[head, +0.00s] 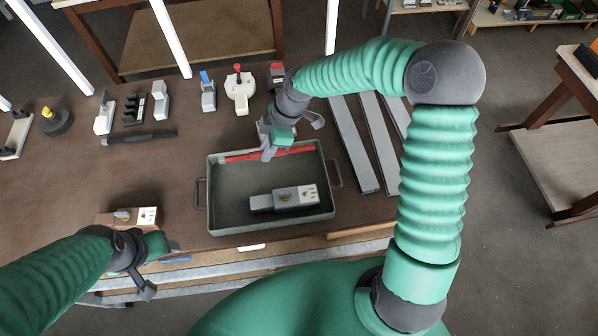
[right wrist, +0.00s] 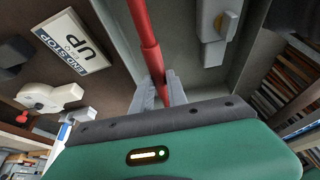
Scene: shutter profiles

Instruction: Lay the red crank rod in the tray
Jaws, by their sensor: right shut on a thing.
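The red crank rod (head: 238,156) lies lengthwise just inside the back wall of the grey-green tray (head: 233,208). My right gripper (head: 269,151) is shut on the rod near its middle. In the right wrist view the rod (right wrist: 147,35) passes between the two fingers of that gripper (right wrist: 160,92), with the tray's wall alongside. I cannot tell whether the rod touches the tray floor. My left gripper (head: 162,268) is open and empty at the table's front edge, apart from the tray.
A grey device (head: 285,197) lies in the front right of the tray. Several grey profiles (head: 355,145) lie right of it. A boxy part (head: 135,216) sits left of the tray. Small fittings, including a white one with a red knob (head: 239,90), stand behind. The tray's left floor is clear.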

